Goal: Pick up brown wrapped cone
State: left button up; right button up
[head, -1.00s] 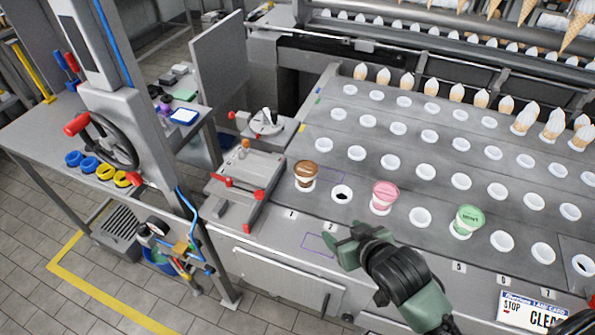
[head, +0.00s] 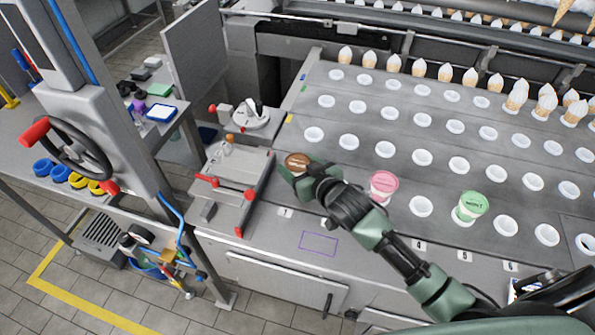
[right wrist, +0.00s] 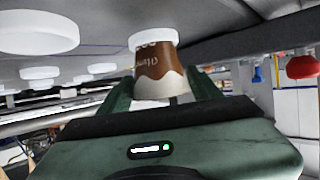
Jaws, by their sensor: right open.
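The brown wrapped cone (head: 297,161) stands in a holder at the left end of the front row; its brown top shows in the head view and its lower part is hidden by my gripper. In the right wrist view the brown and white wrapper (right wrist: 158,66) appears upside down, with the white holder ring above it. My right gripper (head: 304,173) is at the cone, open. In the right wrist view its fingers (right wrist: 158,88) lie on either side of the wrapper; contact cannot be told. My left gripper is not in view.
A pink cone (head: 383,186) and a green cone (head: 470,206) stand to the right in the front row. White-topped cones (head: 445,72) line the back. Empty white holders (head: 420,206) fill the plate. A metal fixture with red knobs (head: 232,190) sits close on the left.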

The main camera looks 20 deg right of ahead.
jog(key=shift+x, duration=1.7)
jog(key=c, duration=0.5)
